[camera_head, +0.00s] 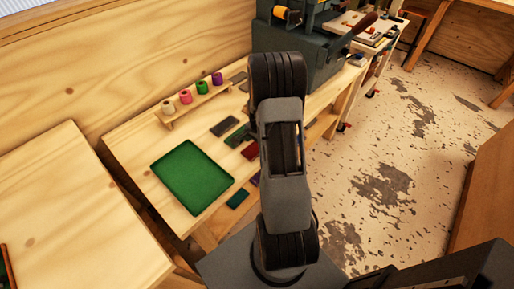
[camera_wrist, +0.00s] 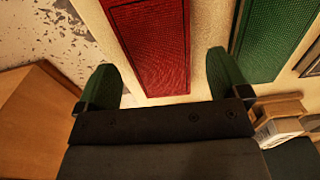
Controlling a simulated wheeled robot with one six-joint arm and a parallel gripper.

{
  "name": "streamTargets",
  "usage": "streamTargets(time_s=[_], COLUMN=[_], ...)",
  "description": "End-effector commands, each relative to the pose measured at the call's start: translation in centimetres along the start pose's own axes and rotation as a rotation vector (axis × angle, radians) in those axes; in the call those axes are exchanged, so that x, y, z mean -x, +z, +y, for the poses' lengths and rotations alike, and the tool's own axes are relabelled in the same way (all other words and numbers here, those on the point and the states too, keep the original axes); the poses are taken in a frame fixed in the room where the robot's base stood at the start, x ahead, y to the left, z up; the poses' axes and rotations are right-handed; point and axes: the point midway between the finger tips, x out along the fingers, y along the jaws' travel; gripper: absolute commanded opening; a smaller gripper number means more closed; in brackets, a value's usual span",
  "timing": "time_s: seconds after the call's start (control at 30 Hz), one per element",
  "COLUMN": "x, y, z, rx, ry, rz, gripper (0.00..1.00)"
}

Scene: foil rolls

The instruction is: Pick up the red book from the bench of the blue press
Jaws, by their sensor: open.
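The red book (camera_wrist: 152,45) lies flat on the light wooden bench and fills the upper middle of the wrist view. In the head view the red book (camera_head: 250,152) shows only in part beside my arm, which hides the rest. My gripper (camera_wrist: 161,62) is open and empty, its two green fingertips on either side of the book's near end in the picture. I cannot tell how far above the book they are. The head view hides the gripper behind my arm. The blue press (camera_head: 318,52) stands at the back of the bench (camera_head: 150,135).
A green book (camera_wrist: 268,38) lies close to the right of the red one. Other small books, dark (camera_head: 224,126), teal (camera_head: 237,199) and purple (camera_head: 255,179), lie nearby. A green tray (camera_head: 192,177) and a rack (camera_head: 195,105) of coloured rolls occupy the bench's left part.

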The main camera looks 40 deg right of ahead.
Motion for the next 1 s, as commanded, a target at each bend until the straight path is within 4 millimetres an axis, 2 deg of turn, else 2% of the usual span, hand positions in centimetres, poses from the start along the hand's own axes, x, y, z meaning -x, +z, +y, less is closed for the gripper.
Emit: streamTargets(time_s=[0.13, 0.37, 0.93, 1.0], x=[-0.95, -1.05, -1.02, -1.01], y=[0.01, 0.00, 0.01, 0.00], z=[0.00, -0.01, -0.01, -0.02], rx=[0.000, 0.000, 0.000, 0.000], ry=[0.000, 0.000, 0.000, 0.000], rz=[0.000, 0.000, 0.000, 0.000], gripper=[0.94, 0.94, 0.41, 0.39])
